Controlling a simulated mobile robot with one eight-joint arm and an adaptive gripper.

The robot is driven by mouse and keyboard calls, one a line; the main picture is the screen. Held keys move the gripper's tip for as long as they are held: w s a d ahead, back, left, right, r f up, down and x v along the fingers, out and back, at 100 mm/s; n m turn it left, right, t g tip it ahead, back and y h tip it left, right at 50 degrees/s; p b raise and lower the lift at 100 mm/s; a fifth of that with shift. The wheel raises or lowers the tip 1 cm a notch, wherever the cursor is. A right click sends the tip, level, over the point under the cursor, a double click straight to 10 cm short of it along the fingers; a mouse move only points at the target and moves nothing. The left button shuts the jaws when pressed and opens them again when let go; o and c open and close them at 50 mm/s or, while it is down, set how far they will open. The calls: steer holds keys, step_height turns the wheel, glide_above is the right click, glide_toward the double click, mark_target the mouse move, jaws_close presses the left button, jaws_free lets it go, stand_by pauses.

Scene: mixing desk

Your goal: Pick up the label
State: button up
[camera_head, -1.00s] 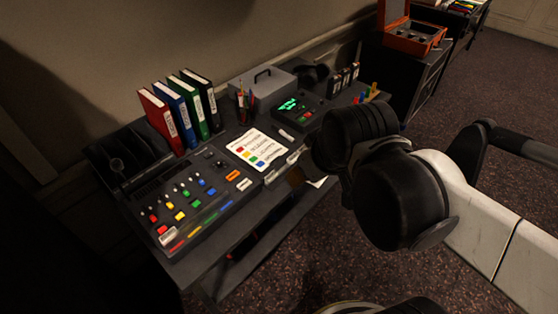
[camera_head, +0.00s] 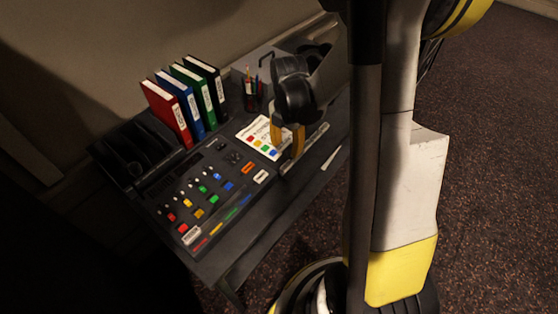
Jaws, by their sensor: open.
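Which piece is the label I cannot tell for sure. A small white label-like piece (camera_head: 191,235) is at the near-left corner of the mixing desk (camera_head: 160,195). Another white piece (camera_head: 261,177) sits beside an orange one (camera_head: 248,168) on the desk's right part. A white sheet with coloured squares (camera_head: 250,134) lies beyond it, partly hidden by my gripper. My gripper (camera_head: 287,138) is open, with orange fingers pointing down over the sheet's right side. Whether the fingers touch anything is unclear.
Red, blue, green and black binders (camera_head: 182,103) stand at the back. A pen cup (camera_head: 252,95) and a grey box (camera_head: 262,62) are to their right. My arm covers the table's right end. A white strip (camera_head: 331,158) shows by the front edge.

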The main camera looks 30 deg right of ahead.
steer(key=b, duration=0.2)
glide_above(284, 167)
steer(key=f, duration=0.4)
steer(key=shift+w+d+f, duration=0.1)
steer(key=shift+d+f, duration=0.1)
steer(key=shift+d, duration=0.2)
steer(key=f, duration=0.1)
steer(key=f+b, duration=0.1)
steer(key=f, duration=0.1)
steer(key=f+b, duration=0.1)
steer(key=f, duration=0.1)
steer(key=shift+a+f, duration=0.1)
steer(key=shift+a, duration=0.2)
steer(key=c, duration=0.9)
